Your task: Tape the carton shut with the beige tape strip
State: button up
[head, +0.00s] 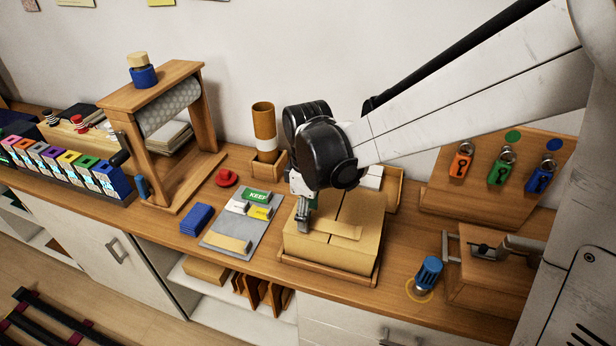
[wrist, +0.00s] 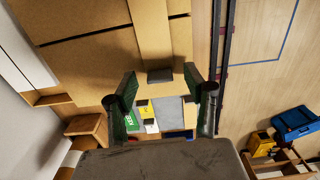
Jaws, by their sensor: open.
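The carton (head: 330,255) is a tan box on the wooden counter, its top flaps closed with a seam between them. The beige tape strip (head: 338,229) lies on the top across the seam, near the front edge. In the wrist view the strip (wrist: 154,35) crosses the dark seam on the carton (wrist: 85,75), and a dark grey piece sits at its near end. My gripper (head: 303,218) is over the left part of the carton top. In the wrist view its fingers (wrist: 162,105) are spread apart with nothing held between them. Whether they touch the carton cannot be told.
A grey mat (head: 215,243) with green, yellow, white and beige pieces lies left of the carton.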

notch_tip(320, 180, up, 12)
dwell(0.6)
jog(key=shift+d, duration=0.1)
jog(key=s+d+m+t+b, duration=0.1)
jog(key=s+d+m+t, duration=0.2)
jog(key=s+d+m, duration=0.4)
jog(key=s+d+f+m+t+b, duration=0.1)
jog(key=s+d+m+t, duration=0.3)
jog(key=d, duration=0.9)
jog(key=s+m, duration=0.3)
jog(key=shift+s, duration=0.2)
